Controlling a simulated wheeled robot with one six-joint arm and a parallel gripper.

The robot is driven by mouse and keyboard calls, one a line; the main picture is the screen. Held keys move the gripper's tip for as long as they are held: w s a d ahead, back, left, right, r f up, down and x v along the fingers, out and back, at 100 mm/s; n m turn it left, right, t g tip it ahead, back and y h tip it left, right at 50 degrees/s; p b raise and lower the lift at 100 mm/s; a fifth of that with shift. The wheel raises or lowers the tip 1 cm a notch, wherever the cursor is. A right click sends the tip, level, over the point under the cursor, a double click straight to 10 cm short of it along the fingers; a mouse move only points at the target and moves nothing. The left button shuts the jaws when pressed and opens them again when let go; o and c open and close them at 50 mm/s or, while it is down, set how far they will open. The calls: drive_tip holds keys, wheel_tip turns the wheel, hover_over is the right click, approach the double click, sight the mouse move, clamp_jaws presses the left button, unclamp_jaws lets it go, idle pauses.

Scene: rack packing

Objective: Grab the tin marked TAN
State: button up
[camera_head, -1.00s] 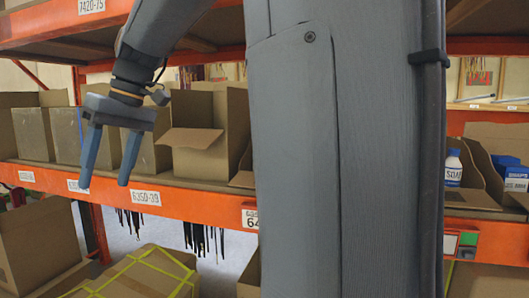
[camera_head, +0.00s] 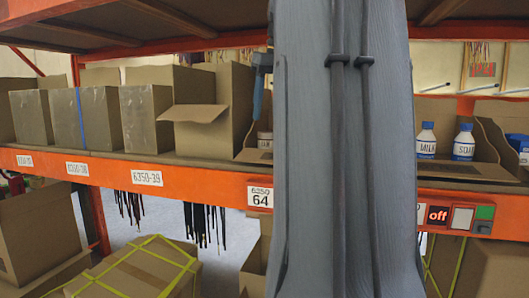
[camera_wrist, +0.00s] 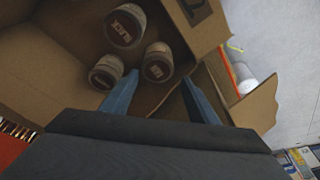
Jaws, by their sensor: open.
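Three tins with dark brown lids stand in an open cardboard box in the wrist view. The far tin (camera_wrist: 125,27) has a longer word on its lid that looks like BLACK. The left tin (camera_wrist: 105,71) and the right tin (camera_wrist: 157,65) have shorter words that I cannot read surely, so I cannot tell which is TAN. My gripper (camera_wrist: 161,79) is open, with its fingers at the near side of the tins and the right tin just ahead between the tips. In the head view one tin (camera_head: 265,136) shows partly, and my column hides most of the gripper.
The box's cardboard walls (camera_wrist: 60,55) stand close around the tins, with a raised flap (camera_wrist: 258,105) at the right. A white cylindrical item (camera_wrist: 243,78) lies outside it. In the head view, MILK (camera_head: 426,141) and SOAP (camera_head: 464,143) bottles stand right of my column.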

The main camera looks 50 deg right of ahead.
sight(269, 131)
drive_tip(key=shift+w+d+f, duration=0.1)
drive_tip(key=shift+d+f, duration=0.3)
drive_tip(key=shift+p+x, duration=1.45)
drive_tip(key=shift+x, duration=2.1)
drive_tip(key=shift+a, duration=0.15)
drive_tip(key=c, duration=0.8)
drive_tip(key=shift+o, duration=0.2)
drive_tip(key=shift+r, duration=0.1)
